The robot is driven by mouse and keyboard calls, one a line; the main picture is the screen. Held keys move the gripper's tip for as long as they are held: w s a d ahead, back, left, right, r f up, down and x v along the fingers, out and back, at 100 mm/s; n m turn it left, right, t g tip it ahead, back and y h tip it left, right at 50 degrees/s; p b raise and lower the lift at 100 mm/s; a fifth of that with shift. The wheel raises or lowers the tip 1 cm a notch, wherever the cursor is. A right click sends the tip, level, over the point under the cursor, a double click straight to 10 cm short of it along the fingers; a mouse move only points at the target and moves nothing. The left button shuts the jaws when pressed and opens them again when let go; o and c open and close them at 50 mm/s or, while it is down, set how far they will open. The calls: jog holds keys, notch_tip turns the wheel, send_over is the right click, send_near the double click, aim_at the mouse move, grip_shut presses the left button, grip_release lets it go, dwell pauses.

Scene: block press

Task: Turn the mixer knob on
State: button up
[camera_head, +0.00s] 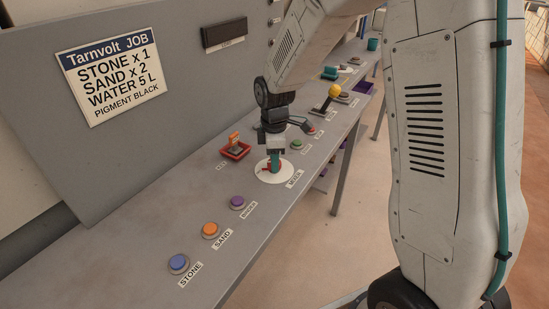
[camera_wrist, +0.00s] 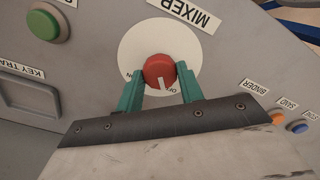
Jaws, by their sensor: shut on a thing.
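The mixer knob (camera_wrist: 159,71) is red with a white pointer line, set on a round white dial plate (camera_wrist: 135,42) marked ON and OFF. In the wrist view the line points down toward the OFF mark. My gripper (camera_wrist: 160,78) has its two teal fingers on either side of the knob, shut on it. In the head view my gripper (camera_head: 273,163) points straight down over the white dial plate (camera_head: 262,175), and it hides most of the knob. The MIXER label (camera_wrist: 186,12) lies beside the plate.
Blue STONE (camera_head: 178,262), orange SAND (camera_head: 210,229) and purple BINDER (camera_head: 237,202) buttons line the panel nearer the camera. A red tray (camera_head: 235,152) with an orange tag lies left of my gripper. A green button (camera_head: 296,144) and a yellow-ball lever (camera_head: 333,91) stand beyond it.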

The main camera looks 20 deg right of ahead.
jog(key=m, duration=1.2)
jog(key=shift+m, duration=2)
jog(key=o, duration=1)
notch_tip(320, 180, up, 8)
jog(key=shift+f, duration=0.1)
